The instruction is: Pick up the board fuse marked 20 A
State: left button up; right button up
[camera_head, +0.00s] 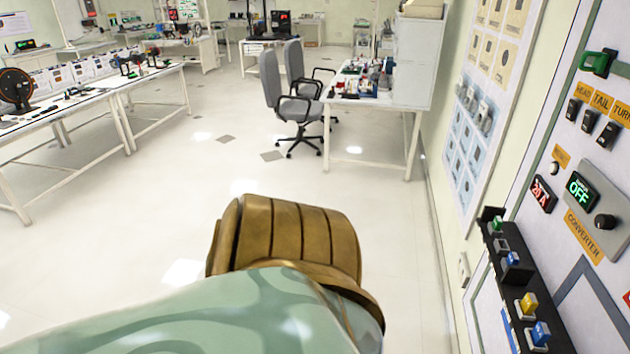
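A black rack (512,287) on the wall panel at the right holds several small fuse-like blocks. From top to bottom there are a green block (496,223), a greyish block (502,244), a blue block (511,259), a yellow block (529,302) and another blue block (541,332). Their markings are too small to read, so I cannot tell which is marked 20 A. A small display (542,194) on the panel reads "20 A" in red. Neither gripper is in view; a green and bronze arm link of mine fills the lower middle.
The panel also carries a converter switch plate (592,205) with a green "OFF" display and a knob, and black switches (590,120) under orange labels. A white table (375,98) and grey chairs (292,100) stand farther back. Floor (405,265) left of the wall is clear.

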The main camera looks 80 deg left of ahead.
aim_at(529, 303)
jog(key=k+j+u, duration=0.1)
jog(key=j, duration=0.25)
jog(key=k+j+u, duration=0.1)
jog(key=k+j, duration=0.2)
jog(key=k+j+u, duration=0.15)
jog(key=j, duration=0.35)
jog(key=k, duration=0.05)
